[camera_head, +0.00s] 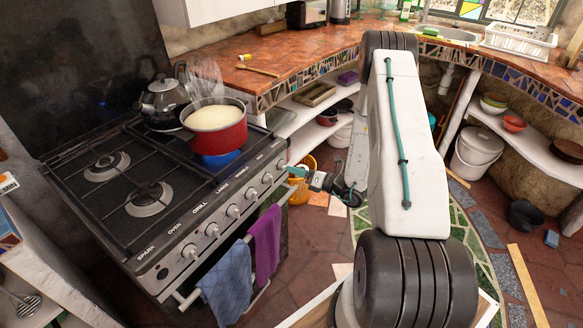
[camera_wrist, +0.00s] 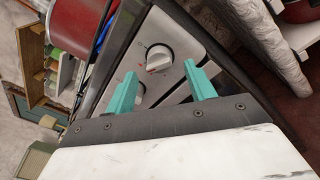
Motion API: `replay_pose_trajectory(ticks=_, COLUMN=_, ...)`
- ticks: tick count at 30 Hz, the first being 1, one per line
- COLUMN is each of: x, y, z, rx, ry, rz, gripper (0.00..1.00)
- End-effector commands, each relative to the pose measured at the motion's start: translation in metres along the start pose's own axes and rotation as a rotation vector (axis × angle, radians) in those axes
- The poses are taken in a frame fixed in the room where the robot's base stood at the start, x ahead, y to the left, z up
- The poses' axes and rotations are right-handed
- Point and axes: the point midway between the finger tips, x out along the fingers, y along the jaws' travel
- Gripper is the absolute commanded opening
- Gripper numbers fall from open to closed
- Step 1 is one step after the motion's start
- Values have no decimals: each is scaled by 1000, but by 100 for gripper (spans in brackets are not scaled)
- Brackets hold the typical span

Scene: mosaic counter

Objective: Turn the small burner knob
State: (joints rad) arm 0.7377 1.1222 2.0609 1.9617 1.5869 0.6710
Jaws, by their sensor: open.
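The black stove has a silver front panel with a row of white round knobs. The knob at the panel's far right end (camera_head: 281,165) is the one nearest my gripper (camera_head: 297,172). The labels by the right-hand knobs are too small to read, so I cannot tell which is the small burner knob. In the wrist view a white knob with red marks (camera_wrist: 159,57) lies just beyond and between my teal fingertips (camera_wrist: 161,70), apart from them. A second knob (camera_wrist: 140,91) is partly hidden by the left finger. My gripper is open and empty.
A red pot (camera_head: 216,128) with pale contents stands on a burner, with blue showing beneath. A kettle (camera_head: 163,100) stands behind it. Blue (camera_head: 228,284) and purple (camera_head: 265,243) towels hang on the oven rail. An orange basket (camera_head: 301,190) is beyond my gripper.

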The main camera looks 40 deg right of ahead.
Motion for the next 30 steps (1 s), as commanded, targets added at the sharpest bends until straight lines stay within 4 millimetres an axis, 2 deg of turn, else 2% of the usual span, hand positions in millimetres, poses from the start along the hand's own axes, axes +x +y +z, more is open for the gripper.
replay_pose_trajectory(ticks=3, x=18, y=1, z=0, rx=-3, ry=2, rz=3, gripper=55)
replay_pose_trajectory(ticks=6, x=28, y=1, z=0, rx=-1, ry=2, rz=2, gripper=55)
replay_pose_trajectory(ticks=17, x=32, y=-1, z=1, rx=-1, ry=-1, rz=-2, gripper=55)
replay_pose_trajectory(ticks=21, x=32, y=-1, z=1, rx=-2, ry=-1, rz=-2, gripper=16)
replay_pose_trajectory(ticks=22, x=32, y=-1, z=1, rx=-2, ry=-1, rz=-3, gripper=12)
replay_pose_trajectory(ticks=25, x=28, y=-7, z=6, rx=-4, ry=-2, rz=-4, gripper=13)
replay_pose_trajectory(ticks=30, x=29, y=-5, z=4, rx=-5, ry=-5, rz=-9, gripper=12)
